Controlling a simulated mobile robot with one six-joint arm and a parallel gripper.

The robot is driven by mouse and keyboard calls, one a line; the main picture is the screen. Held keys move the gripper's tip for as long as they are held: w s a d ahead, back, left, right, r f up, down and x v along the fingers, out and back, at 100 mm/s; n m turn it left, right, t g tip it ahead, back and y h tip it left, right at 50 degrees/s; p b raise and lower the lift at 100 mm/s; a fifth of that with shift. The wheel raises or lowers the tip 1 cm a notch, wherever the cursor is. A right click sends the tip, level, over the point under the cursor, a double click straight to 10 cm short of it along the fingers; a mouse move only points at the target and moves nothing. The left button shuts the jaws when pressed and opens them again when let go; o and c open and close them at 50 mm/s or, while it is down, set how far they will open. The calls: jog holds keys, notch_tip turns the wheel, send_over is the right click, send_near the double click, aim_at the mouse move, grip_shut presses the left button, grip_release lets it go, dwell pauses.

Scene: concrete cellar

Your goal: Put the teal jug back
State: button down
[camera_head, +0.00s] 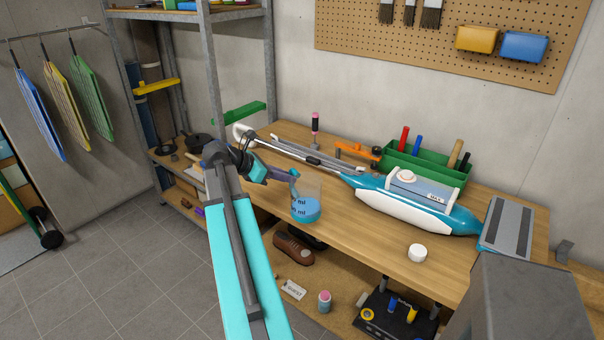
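A clear measuring jug (306,207) with blue-teal contents and "ml" marks is near the front edge of the wooden workbench (375,243). I cannot tell whether its base touches the bench top. My gripper (291,176) is at the jug's upper left side, by a grey-blue upright part that looks like its handle. The fingers are small and overlap the jug here, so whether they are closed on it is unclear.
A blue-and-white vacuum cleaner (405,208) lies across the bench, its tube reaching left. Behind it is a green tool caddy (425,167). A white lid (417,253) lies at the front. Shoes (293,248) and a pink-capped jar (324,301) are on the lower shelf.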

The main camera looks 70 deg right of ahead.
jog(key=s+d+p, duration=0.1)
jog(key=d+p, duration=0.1)
jog(key=d, duration=0.7)
jog(key=shift+s+f, duration=0.25)
jog(key=shift+f, duration=0.3)
jog(key=shift+f+p, duration=0.75)
jog(key=shift+f, duration=0.9)
jog(key=c, duration=1.7)
grip_release()
jog(key=shift+f, duration=0.1)
jog(key=shift+c, duration=0.2)
jog(key=b+v, duration=0.2)
jog(key=v, duration=1)
jog(key=shift+b, duration=0.35)
